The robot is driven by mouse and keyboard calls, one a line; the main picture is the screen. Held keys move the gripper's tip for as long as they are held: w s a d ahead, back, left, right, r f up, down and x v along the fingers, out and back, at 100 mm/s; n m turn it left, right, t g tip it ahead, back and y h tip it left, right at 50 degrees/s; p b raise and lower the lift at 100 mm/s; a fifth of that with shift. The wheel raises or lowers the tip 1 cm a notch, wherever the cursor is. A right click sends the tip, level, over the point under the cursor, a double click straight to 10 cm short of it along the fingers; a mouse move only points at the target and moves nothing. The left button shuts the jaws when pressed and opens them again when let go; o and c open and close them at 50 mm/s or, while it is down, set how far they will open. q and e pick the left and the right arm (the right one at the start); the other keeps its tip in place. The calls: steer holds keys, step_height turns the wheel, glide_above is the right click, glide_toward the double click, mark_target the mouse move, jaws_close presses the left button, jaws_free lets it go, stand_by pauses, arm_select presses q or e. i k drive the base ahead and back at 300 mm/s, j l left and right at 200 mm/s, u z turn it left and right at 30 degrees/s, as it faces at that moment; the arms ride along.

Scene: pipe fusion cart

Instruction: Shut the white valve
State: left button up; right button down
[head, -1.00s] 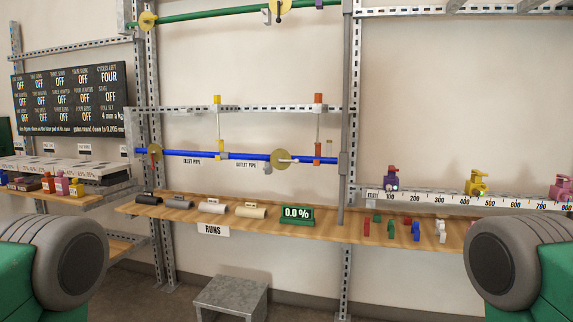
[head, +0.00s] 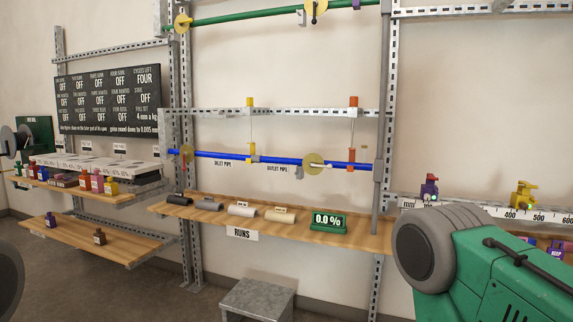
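The white valve (head: 325,166) sits on the blue pipe (head: 285,161). It is a short white lever on a yellow disc (head: 313,162), and it points right, roughly along the pipe. Another valve with a red lever (head: 185,155) on a yellow disc is at the pipe's left end, with its lever upright. Neither of my grippers shows in the head view. A green and grey part of my own body fills the lower right, well apart from the valve.
A wooden shelf (head: 355,237) below the pipe carries several short pipe pieces and a green 0.0 % display (head: 328,222). A grey metal step (head: 257,299) stands on the floor below. Side shelves with bottles (head: 97,182) are at left. A black status board (head: 108,98) hangs behind.

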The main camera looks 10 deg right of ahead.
mark_target(329, 167)
steer(key=i+l+u, duration=0.3)
steer(key=i+l, duration=0.3)
steer(key=i+l+u, duration=0.3)
steer(key=i+l, duration=0.25)
steer(key=l, duration=0.15)
